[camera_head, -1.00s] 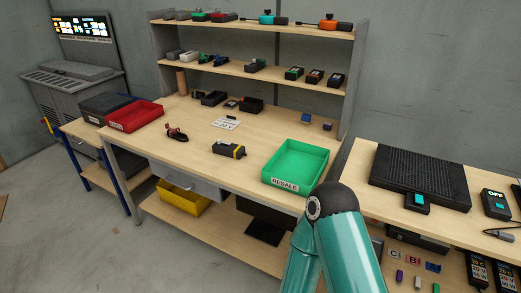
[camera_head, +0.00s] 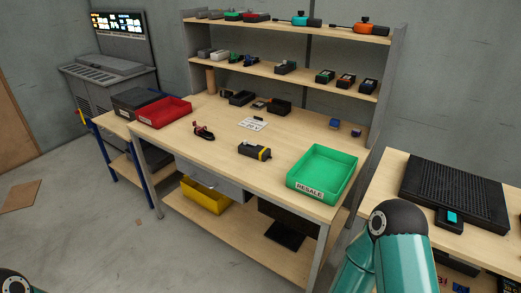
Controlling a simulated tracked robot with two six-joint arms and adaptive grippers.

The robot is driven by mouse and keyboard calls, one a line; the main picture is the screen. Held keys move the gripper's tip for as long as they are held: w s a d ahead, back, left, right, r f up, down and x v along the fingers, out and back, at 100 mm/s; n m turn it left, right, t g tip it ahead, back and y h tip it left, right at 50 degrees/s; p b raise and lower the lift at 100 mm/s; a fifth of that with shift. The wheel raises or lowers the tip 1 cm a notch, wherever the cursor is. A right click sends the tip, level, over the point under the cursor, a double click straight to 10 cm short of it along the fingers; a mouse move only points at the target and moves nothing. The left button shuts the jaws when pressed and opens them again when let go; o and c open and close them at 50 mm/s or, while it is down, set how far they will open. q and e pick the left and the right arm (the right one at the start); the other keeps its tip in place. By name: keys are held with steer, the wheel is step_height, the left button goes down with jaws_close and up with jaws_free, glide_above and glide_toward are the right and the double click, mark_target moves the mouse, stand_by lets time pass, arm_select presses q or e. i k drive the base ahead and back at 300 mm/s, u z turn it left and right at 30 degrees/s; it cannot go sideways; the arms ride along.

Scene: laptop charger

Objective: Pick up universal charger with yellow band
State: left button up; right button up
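The charger with the yellow band (camera_head: 255,151) is a dark block lying on the wooden workbench (camera_head: 225,150), left of the green tray. The yellow band is near its right end. Nothing touches it. My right arm shows at the lower right as teal links with a dark joint, but its gripper is out of view. A small dark joint of my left arm shows at the bottom left corner; the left gripper is also out of view.
A green RESALE tray (camera_head: 322,172) stands at the bench's right front. A red tray (camera_head: 164,112) stands at the left. Shelves (camera_head: 300,72) with several devices rise behind. A second table (camera_head: 405,185) with a black slab stands at the right. Floor is free at the front left.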

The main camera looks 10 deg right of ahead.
mark_target(262, 153)
steer(key=i, duration=0.9)
steer(key=u, duration=0.05)
